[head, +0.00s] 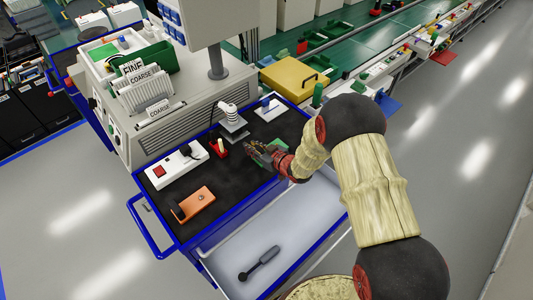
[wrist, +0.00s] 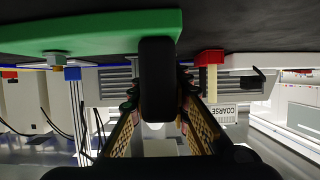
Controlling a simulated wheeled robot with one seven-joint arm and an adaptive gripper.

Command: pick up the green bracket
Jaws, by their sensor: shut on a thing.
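The green bracket (head: 279,146) is at the right side of the black-topped cart, partly hidden by my gripper (head: 258,151). In the wrist view, which appears upside down, the bracket (wrist: 85,35) is a flat green slab running in from the left edge to the middle. My gripper (wrist: 158,92) is shut on it, with patterned fingers converging on either side of a dark upright bar. That bar hides the contact. I cannot tell whether the bracket touches the black top or is slightly above it.
A red block (head: 220,150), a white lamp-like coil (head: 229,115), a white power box (head: 177,164) and an orange block (head: 193,203) stand on the black top (head: 232,181). A yellow box (head: 293,78) stands behind. A dark tool (head: 262,262) lies in the open drawer below.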

